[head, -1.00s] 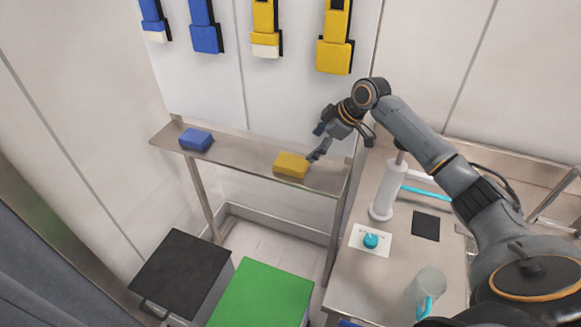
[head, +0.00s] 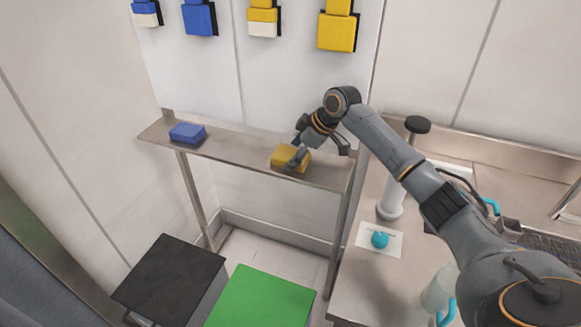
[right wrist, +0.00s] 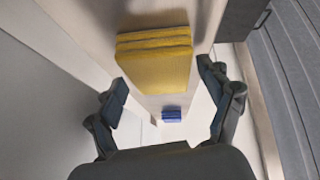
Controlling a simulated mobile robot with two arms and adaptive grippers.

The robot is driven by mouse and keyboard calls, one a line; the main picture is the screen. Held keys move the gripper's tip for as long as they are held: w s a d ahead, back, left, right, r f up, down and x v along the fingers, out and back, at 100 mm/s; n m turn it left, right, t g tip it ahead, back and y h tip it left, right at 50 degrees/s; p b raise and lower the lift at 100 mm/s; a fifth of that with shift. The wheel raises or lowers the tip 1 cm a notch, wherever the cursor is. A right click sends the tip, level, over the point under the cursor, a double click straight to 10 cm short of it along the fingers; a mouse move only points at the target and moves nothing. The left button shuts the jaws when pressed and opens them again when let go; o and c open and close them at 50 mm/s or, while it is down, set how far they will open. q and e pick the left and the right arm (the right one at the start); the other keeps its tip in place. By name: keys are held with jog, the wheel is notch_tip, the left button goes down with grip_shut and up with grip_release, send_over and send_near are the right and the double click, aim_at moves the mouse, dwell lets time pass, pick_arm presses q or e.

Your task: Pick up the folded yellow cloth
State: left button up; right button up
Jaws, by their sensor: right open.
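The folded yellow cloth (head: 281,155) lies on a narrow metal shelf (head: 235,148), near its right end. In the right wrist view the yellow cloth (right wrist: 154,68) shows as a thick stack of layers ahead of the fingers. My right gripper (head: 318,157) is open and empty, just at the cloth, with one finger overlapping it in the head view. In the right wrist view the open fingers (right wrist: 163,80) stand to either side of the cloth's near end. Whether a finger touches it, I cannot tell. My left gripper is not in view.
A folded blue cloth (head: 187,132) lies at the shelf's left end. Blue and yellow holders (head: 337,32) hang on the wall above. A green-topped box (head: 262,299) and a black-topped box (head: 170,278) stand below. A counter with a white dispenser (head: 394,195) is at right.

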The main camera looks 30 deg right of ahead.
jog(key=shift+f, duration=0.1)
jog(key=c, duration=0.9)
jog(key=shift+w+r, duration=0.1)
jog(key=shift+r, duration=0.25)
notch_tip(320, 180, up, 2)
jog(key=shift+r+b, duration=0.1)
jog(key=shift+b, duration=0.45)
jog(key=v, duration=0.2)
jog(key=s+v, duration=0.1)
jog(key=v, duration=0.2)
jog(key=a+b+v, duration=0.1)
jog(key=v, duration=0.2)
jog(key=shift+s+f, duration=0.25)
jog(key=shift+s, duration=0.1)
jog(key=shift+c, duration=0.2)
jog(key=s+d+r+b, duration=0.2)
jog(key=s+r, duration=0.1)
jog(key=s, duration=0.5)
jog(key=shift+d+r, duration=0.35)
jog(key=shift+r, duration=0.05)
